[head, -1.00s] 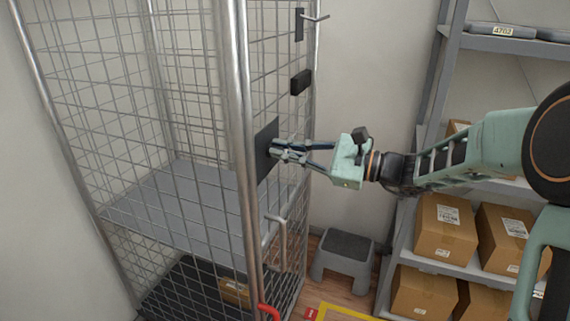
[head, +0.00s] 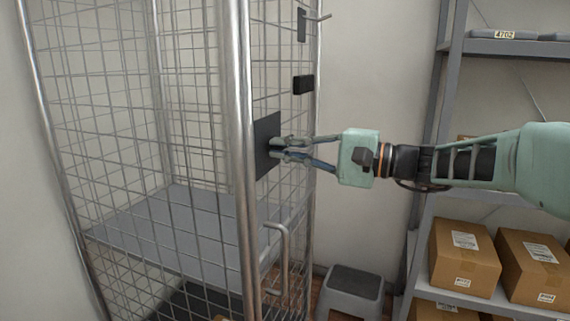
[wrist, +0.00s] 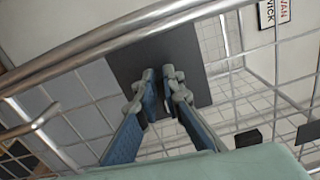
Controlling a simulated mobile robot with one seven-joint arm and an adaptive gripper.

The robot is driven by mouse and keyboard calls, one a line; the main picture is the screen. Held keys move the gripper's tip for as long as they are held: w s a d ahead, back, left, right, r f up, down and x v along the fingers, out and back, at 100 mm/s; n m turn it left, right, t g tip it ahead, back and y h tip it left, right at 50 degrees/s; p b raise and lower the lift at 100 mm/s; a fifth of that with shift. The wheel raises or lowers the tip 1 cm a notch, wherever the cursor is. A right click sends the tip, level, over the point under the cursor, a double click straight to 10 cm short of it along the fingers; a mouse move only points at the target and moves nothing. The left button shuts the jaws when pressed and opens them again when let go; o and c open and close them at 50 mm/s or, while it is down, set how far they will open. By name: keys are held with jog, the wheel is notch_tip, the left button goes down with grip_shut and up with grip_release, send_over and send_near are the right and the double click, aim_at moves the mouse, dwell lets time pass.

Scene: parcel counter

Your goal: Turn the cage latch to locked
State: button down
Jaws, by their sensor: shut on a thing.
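The wire roll cage (head: 236,60) stands at the left, with a dark latch plate (head: 264,133) on its side. My gripper (head: 279,148) reaches in from the right, roughly level, with its fingertips at the plate. The fingers are shut on the cage latch, whose handle is mostly hidden between them. The wrist view shows both fingertips (wrist: 161,78) in front of the same dark plate (wrist: 196,62). The latch's exact angle cannot be read.
A bent cage handle (head: 284,240) sticks out below the plate, and a small black block (head: 303,84) sits above it. A grey step stool (head: 352,290) stands on the floor. Shelving with cardboard boxes (head: 465,252) is at the right, beneath my arm.

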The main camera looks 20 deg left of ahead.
jog(key=shift+f+n+b, duration=0.1)
jog(key=shift+n+b, duration=0.4)
jog(key=shift+b, duration=0.05)
jog(key=c, duration=2.1)
grip_release()
jog(key=d, duration=0.8)
jog(key=s+d, duration=0.1)
jog(key=d, duration=0.3)
